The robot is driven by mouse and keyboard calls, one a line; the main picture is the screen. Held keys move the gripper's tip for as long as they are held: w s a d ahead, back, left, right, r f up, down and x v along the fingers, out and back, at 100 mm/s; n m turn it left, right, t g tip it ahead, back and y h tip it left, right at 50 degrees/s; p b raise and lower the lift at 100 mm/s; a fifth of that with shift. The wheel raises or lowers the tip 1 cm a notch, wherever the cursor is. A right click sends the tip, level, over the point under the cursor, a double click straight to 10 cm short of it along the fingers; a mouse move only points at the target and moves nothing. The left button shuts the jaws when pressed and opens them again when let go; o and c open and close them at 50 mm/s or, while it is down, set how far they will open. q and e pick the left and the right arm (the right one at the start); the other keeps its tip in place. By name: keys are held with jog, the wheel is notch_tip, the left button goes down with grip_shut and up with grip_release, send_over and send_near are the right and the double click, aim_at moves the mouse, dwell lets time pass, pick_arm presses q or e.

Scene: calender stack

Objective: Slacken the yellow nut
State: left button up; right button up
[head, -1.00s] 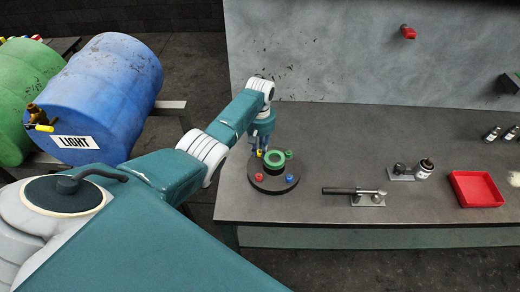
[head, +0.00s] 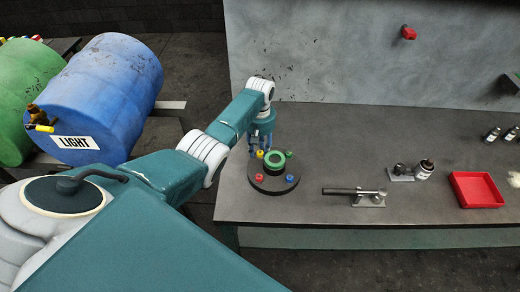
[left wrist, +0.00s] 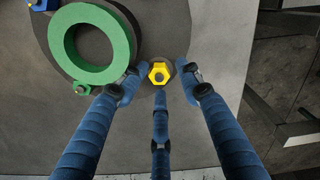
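The yellow nut (head: 259,154) sits near the rim of the dark round plate (head: 266,188), beside the green ring (head: 274,161). Gaps show between the side fingers and the nut. Whether the near finger touches it is unclear. My right gripper is not in view.
The plate also carries a red nut (head: 260,178), a blue nut (head: 290,178) and a green nut (head: 289,154). A dark-handled tool (head: 342,191), a red tray (head: 475,190) and small fittings stand to the right on the grey bench (head: 400,135).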

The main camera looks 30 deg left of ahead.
aim_at(260, 152)
pick_arm(q)
jog(key=shift+s+f, duration=0.1)
jog(key=shift+r, duration=4.05)
